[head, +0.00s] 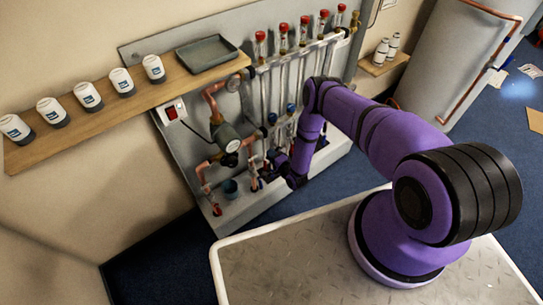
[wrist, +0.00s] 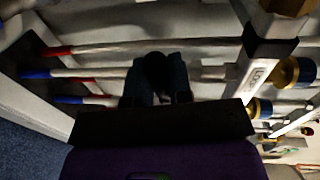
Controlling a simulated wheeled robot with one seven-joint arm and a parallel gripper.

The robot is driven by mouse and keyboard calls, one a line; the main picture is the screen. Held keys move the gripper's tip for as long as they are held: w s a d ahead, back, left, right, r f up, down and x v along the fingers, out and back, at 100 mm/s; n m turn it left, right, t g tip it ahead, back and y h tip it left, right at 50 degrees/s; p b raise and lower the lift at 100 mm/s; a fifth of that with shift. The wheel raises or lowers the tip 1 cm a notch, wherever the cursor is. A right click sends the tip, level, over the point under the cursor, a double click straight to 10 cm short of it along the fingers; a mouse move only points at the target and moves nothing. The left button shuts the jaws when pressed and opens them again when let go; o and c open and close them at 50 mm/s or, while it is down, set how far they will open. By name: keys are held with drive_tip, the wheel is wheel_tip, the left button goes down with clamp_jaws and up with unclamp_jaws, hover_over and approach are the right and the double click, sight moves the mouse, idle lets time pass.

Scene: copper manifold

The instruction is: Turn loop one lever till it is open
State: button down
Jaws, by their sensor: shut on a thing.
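My gripper (wrist: 158,92) is low at the front of the copper manifold, with its fingers on both sides of a dark rounded piece. The piece looks like a lever's end (wrist: 157,68), and the gripper is shut on it. In the head view my gripper (head: 274,168) is small and dark beside the lower pipes, and the lever cannot be made out there. How far the lever is turned cannot be told. A pale bar (wrist: 262,68) with partly readable black lettering is to the right of the gripper in the wrist view.
Copper pipes and a round pump (head: 228,138) are left of my gripper. Red-capped upright tubes (head: 282,70) stand above it. A wooden shelf (head: 110,112) holds several white jars and a grey tray (head: 207,54). Pipes with red and blue ends (wrist: 85,73) run close by the fingers.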

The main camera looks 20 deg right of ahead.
drive_tip(key=f+n, duration=0.2)
drive_tip(key=n, duration=0.1)
drive_tip(key=shift+d+h, duration=0.15)
drive_tip(key=shift+h, duration=0.25)
drive_tip(key=shift+w+d+f+n+t+h, duration=0.2)
drive_tip(key=shift+d+f+n+t, duration=0.3)
drive_tip(key=shift+n, duration=1.45)
drive_tip(key=shift+w+d+f+n+t+h, duration=0.2)
drive_tip(key=shift+d+f+n, duration=0.4)
drive_tip(key=shift+n, duration=1.3)
drive_tip(key=shift+w+d+f+n+t+h, duration=0.3)
drive_tip(key=shift+d+n, duration=0.5)
drive_tip(key=shift+n, duration=1.15)
drive_tip(key=c, duration=1)
unclamp_jaws()
drive_tip(key=shift+c, duration=0.2)
drive_tip(key=shift+s, duration=0.1)
